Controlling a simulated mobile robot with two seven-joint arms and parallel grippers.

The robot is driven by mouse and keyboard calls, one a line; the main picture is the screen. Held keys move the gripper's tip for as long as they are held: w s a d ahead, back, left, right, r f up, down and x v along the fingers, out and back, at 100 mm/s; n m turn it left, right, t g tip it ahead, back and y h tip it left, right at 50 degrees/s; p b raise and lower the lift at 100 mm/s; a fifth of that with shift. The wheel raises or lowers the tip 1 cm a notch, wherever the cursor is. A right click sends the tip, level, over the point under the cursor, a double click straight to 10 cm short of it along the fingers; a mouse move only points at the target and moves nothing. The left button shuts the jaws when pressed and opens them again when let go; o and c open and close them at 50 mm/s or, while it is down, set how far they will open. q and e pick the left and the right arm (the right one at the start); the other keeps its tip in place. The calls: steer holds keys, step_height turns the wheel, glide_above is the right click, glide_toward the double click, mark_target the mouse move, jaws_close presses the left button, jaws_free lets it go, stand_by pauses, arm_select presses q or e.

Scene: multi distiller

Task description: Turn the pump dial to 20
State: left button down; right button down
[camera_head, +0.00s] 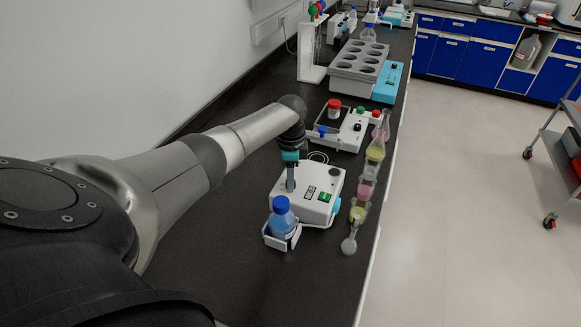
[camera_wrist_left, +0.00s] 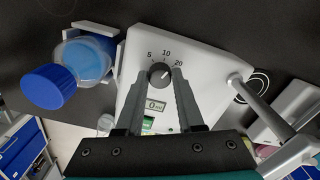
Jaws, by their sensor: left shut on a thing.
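The pump (camera_head: 318,207) is a white box on the dark bench, with a small display (camera_head: 310,190) and a green button (camera_head: 324,197). Its black round dial (camera_wrist_left: 159,73) shows in the left wrist view, with the printed marks 5, 10 and 20 around it. A small light mark on the dial lies toward its right side; its exact reading is hard to tell. My left gripper (camera_head: 290,184) points down onto the pump and hides the dial in the head view. In the left wrist view its two fingers (camera_wrist_left: 160,76) are shut on the dial's sides. My right gripper is not in view.
A blue-capped bottle (camera_head: 281,216) stands in a white holder against the pump's near side. Several flasks (camera_head: 359,213) line the bench's right edge. Another white device (camera_head: 349,130) and a grey block with round wells (camera_head: 358,68) stand farther back.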

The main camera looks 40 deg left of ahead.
arm_select(q)
steer(key=shift+w+m, duration=0.1)
steer(key=shift+m, duration=2)
steer(key=shift+r, duration=0.1)
steer(key=c, duration=0.5)
jaws_free()
step_height(320, 180, up, 15)
steer(key=shift+r+p, duration=0.1)
steer(key=shift+p, duration=0.65)
